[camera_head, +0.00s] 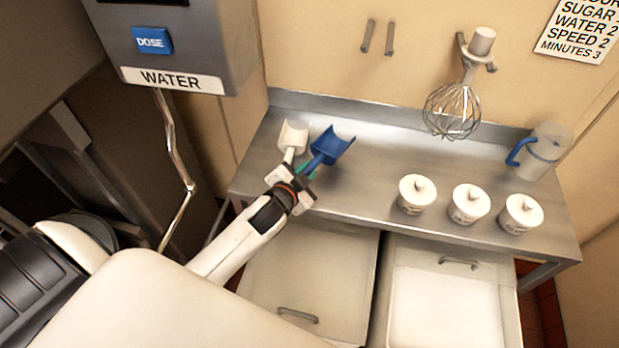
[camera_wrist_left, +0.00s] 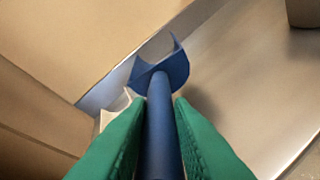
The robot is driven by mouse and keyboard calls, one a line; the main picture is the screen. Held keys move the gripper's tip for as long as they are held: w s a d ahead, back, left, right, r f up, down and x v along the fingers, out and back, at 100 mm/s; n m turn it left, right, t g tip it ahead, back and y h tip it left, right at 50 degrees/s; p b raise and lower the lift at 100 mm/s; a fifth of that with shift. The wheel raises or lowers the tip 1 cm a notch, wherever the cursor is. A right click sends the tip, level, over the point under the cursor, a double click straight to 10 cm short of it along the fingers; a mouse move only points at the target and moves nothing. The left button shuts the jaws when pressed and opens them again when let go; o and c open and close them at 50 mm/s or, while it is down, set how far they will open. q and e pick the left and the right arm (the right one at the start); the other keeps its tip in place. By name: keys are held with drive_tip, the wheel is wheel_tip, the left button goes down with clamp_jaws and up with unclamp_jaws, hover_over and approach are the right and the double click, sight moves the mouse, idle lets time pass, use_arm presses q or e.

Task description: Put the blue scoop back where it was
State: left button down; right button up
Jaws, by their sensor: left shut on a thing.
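The blue scoop (camera_head: 331,146) is in my left gripper (camera_head: 305,172), over the left part of the steel table (camera_head: 375,165). In the left wrist view the green fingers are on both sides of the scoop's blue handle (camera_wrist_left: 161,130), with its open head (camera_wrist_left: 165,68) pointing away. I cannot tell whether the scoop touches the table. A white scoop (camera_head: 293,138) is just left of the blue one, and part of it shows beside the left finger in the wrist view (camera_wrist_left: 115,108). Two empty hooks (camera_head: 377,37) are on the wall. My right gripper is not in view.
Several white lidded pots, one of them here (camera_head: 417,193), stand along the table's front right. A jug with a blue handle (camera_head: 541,152) stands at the back right. A whisk (camera_head: 456,108) hangs on the wall. The water dispenser (camera_head: 175,45) is at the upper left. The table's middle is clear.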

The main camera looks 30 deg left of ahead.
use_arm(q)
wheel_tip(320, 180, down, 4)
drive_tip(key=shift+r, duration=0.25)
drive_tip(key=shift+f, duration=0.55)
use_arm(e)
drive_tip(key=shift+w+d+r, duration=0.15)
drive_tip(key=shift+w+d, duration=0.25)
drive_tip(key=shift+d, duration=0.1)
use_arm(q)
drive_tip(key=shift+f, duration=0.2)
drive_tip(key=c, duration=1.3)
unclamp_jaws()
drive_tip(key=shift+r, duration=0.1)
